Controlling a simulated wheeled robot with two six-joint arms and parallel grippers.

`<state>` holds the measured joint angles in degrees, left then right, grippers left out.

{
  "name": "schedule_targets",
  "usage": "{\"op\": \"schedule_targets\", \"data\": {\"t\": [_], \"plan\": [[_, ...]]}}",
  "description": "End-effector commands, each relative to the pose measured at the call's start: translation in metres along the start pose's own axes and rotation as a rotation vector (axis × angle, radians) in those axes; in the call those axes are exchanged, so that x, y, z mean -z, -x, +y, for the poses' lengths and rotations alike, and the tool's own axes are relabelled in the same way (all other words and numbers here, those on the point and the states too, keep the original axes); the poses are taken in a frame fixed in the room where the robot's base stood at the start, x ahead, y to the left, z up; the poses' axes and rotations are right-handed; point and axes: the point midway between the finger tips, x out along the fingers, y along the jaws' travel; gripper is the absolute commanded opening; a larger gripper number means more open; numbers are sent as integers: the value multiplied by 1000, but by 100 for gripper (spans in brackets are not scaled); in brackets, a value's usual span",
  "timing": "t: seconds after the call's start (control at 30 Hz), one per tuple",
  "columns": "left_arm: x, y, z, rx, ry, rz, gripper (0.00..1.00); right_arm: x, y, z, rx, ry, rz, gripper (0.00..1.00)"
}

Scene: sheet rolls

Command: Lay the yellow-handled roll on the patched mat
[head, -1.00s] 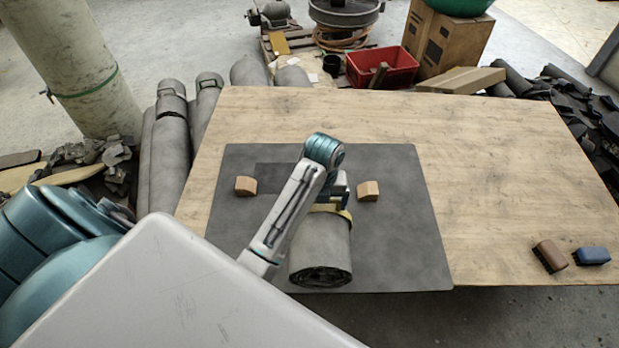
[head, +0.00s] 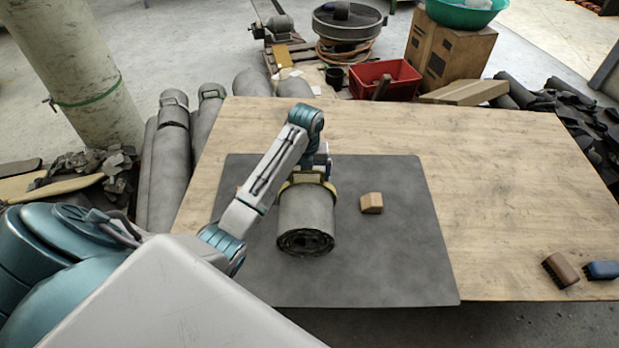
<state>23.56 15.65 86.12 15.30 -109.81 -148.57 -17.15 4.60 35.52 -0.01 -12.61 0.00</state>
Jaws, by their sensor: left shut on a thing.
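The grey sheet roll (head: 306,216) has a yellow handle (head: 300,180) at its far end, and its coiled end faces me. My left gripper (head: 320,172) is shut on the yellow handle, its fingers partly hidden by the arm and roll. The roll is over the middle of the dark grey mat (head: 400,265); I cannot tell whether it touches the mat. The mat's darker patch is mostly hidden behind my left arm. A wooden block (head: 371,203) sits on the mat to the right of the roll. Another at the left is nearly hidden by my arm. My right gripper is not in view.
The mat lies on a wooden table (head: 500,170). A brown brush (head: 560,270) and a blue brush (head: 603,270) lie at its front right. Grey rolls (head: 172,155) stand left of the table. A red crate (head: 385,80) stands behind it. The table's right side is mostly clear.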

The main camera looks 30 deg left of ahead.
Motion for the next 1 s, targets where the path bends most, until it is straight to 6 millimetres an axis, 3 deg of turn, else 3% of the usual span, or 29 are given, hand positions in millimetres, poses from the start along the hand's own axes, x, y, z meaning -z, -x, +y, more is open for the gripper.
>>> {"op": "schedule_targets", "data": {"t": [0.4, 0.87, 0.9, 1.0], "plan": [[-2, -30, -1, 3, -1, -7, 52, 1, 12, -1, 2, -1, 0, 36], [-2, -34, -1, 2, -1, -7, 52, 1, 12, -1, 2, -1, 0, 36], [0, -39, 0, -1, 0, 0, 99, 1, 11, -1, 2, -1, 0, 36], [0, -39, 0, -1, 0, 0, 100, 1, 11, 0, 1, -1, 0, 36]]}}
